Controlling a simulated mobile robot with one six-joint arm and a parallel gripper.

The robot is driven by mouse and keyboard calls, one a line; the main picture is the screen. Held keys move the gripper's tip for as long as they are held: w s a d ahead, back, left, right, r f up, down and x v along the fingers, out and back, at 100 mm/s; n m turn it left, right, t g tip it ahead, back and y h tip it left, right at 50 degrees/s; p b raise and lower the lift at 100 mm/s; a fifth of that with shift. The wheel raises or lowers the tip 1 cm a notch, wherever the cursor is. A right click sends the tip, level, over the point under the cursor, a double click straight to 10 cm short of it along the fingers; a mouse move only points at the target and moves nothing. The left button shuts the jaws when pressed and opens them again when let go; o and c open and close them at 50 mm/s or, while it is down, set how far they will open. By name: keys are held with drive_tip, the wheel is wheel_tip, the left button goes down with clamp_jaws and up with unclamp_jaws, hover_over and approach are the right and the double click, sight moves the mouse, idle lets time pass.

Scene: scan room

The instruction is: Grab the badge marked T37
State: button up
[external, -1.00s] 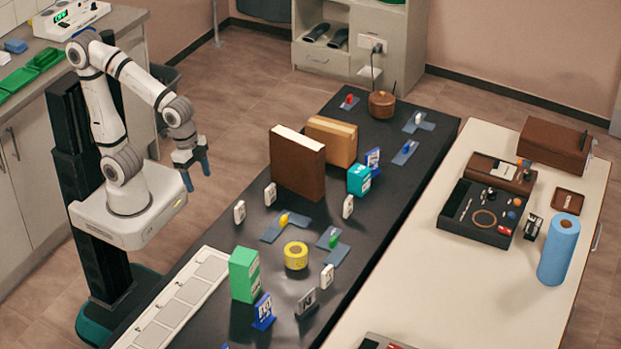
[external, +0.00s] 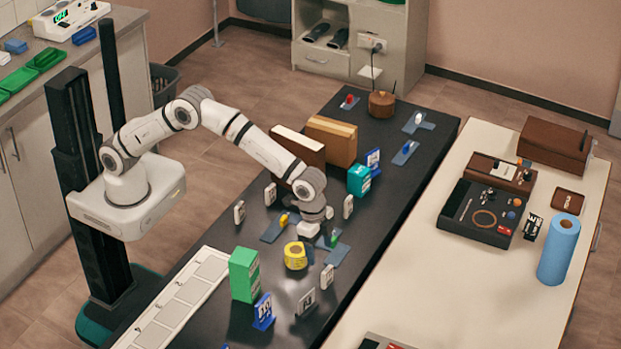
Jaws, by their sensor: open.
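Several small upright badges stand on the dark table. There is a blue one (external: 263,312) at the front, a dark grey one (external: 306,302) beside it, and a blue one (external: 373,160) farther back. White ones stand at the left (external: 239,212), farther back (external: 270,194), beside my wrist (external: 348,207) and at the front right (external: 327,277). Their markings are too small to read, so I cannot tell which is T37. My gripper (external: 309,240) is open, low over the middle of the table, just behind the yellow tape roll. Its fingers are mostly hidden by my wrist.
The yellow tape roll (external: 295,256) and a green box (external: 244,274) stand in front. A brown binder (external: 298,152), a tan box (external: 331,140) and a teal box (external: 359,180) stand behind my wrist. The cream table (external: 450,270) at right holds a black tray (external: 452,222).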

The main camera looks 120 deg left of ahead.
sight(327, 270)
drive_tip(key=shift+w+f, duration=0.75)
drive_tip(key=shift+f, duration=0.15)
drive_tip(key=f, duration=0.2)
drive_tip(key=w+f+p, duration=0.1)
drive_tip(key=f, duration=0.4)
drive_tip(key=shift+w+f+p, duration=0.2)
drive_tip(key=shift+f+p, duration=0.15)
drive_tip(key=shift+p, duration=0.05)
